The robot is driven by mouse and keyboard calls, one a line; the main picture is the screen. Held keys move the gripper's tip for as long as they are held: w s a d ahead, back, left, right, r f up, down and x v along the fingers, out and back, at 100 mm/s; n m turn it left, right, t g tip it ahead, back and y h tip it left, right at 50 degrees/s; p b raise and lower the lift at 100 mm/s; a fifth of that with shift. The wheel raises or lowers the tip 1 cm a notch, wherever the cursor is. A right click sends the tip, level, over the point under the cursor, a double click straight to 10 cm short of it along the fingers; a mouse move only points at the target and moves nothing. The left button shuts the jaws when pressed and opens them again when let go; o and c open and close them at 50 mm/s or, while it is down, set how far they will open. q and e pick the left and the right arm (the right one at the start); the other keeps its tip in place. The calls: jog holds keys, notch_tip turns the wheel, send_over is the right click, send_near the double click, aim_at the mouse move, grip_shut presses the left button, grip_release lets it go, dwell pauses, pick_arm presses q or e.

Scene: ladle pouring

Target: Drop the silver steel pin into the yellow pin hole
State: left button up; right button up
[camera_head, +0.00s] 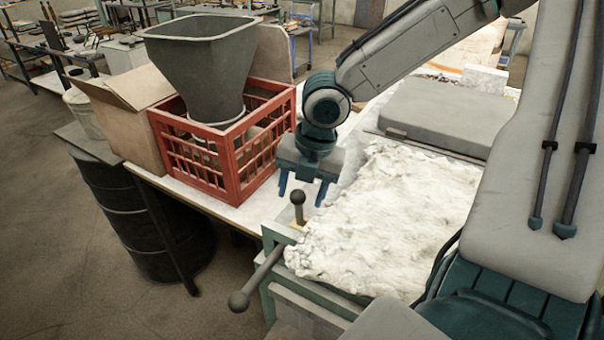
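The steel pin (299,212) is dark grey with a round ball head. It stands upright at the corner of the green-grey machine (274,238), with its lower end at the yellow pin hole (294,226). How deep it sits cannot be told. My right gripper (302,194) is just above the pin, pointing down. Its two blue fingers are spread apart, and the ball head shows below and between them. No grip on the pin shows. My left gripper is not in view.
A lever with a ball end (239,301) sticks out from the machine's front left. A rough white slab (385,225) lies right of the pin. A red crate (235,165) holding a grey hopper (200,60) stands behind left, beside a cardboard box (125,115).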

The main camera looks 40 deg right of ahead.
notch_tip(320, 180, up, 11)
jog(key=s+d+p, duration=0.1)
jog(key=shift+s+f, duration=0.15)
jog(key=shift+s, duration=0.2)
jog(key=shift+d, duration=0.1)
dwell(0.8)
